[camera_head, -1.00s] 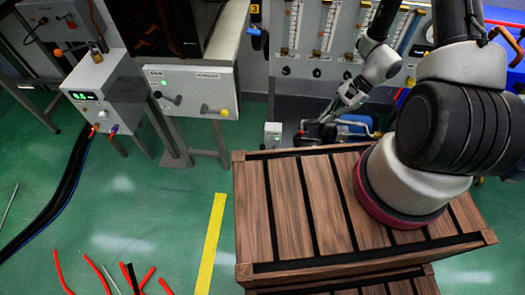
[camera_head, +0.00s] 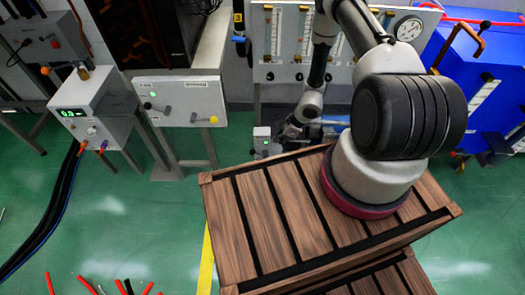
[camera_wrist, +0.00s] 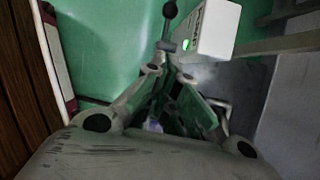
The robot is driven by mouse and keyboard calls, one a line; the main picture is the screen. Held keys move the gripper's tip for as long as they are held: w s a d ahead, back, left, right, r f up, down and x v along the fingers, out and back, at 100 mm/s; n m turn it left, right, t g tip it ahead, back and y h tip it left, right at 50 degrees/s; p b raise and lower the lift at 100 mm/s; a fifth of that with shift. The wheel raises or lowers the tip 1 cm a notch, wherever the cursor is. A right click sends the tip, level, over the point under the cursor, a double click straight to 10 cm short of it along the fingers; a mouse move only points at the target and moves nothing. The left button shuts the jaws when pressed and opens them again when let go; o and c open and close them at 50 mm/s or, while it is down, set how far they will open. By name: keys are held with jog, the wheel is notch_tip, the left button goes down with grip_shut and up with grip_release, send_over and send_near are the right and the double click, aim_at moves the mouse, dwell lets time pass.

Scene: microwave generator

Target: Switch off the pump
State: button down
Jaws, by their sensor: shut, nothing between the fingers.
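A small white box (camera_head: 261,133) stands low behind the wooden crate in the head view. In the wrist view, a white box (camera_wrist: 207,28) with a green light and a label is just beyond my fingertips, and a dark lever with a black ball (camera_wrist: 170,10) stands beside it. These look like one unit; I cannot read a pump label. My gripper (camera_head: 282,138) is low beside the small box, on its right. In the wrist view my gripper (camera_wrist: 166,48) is shut and empty, its tips close to the lever; contact cannot be told.
A white control box (camera_head: 180,88) with two levers and a green light is at left. A flowmeter panel (camera_head: 345,70) is behind, a blue machine (camera_head: 470,75) at right.

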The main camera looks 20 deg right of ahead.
send_near(261, 155)
notch_tip(261, 155, down, 3)
jog(key=shift+w+a+f, duration=0.35)
jog(key=shift+a+f, duration=0.3)
jog(key=shift+a, duration=0.1)
jog(key=shift+w+a+f, duration=0.3)
jog(key=shift+w+a, duration=0.05)
jog(key=shift+a, duration=0.35)
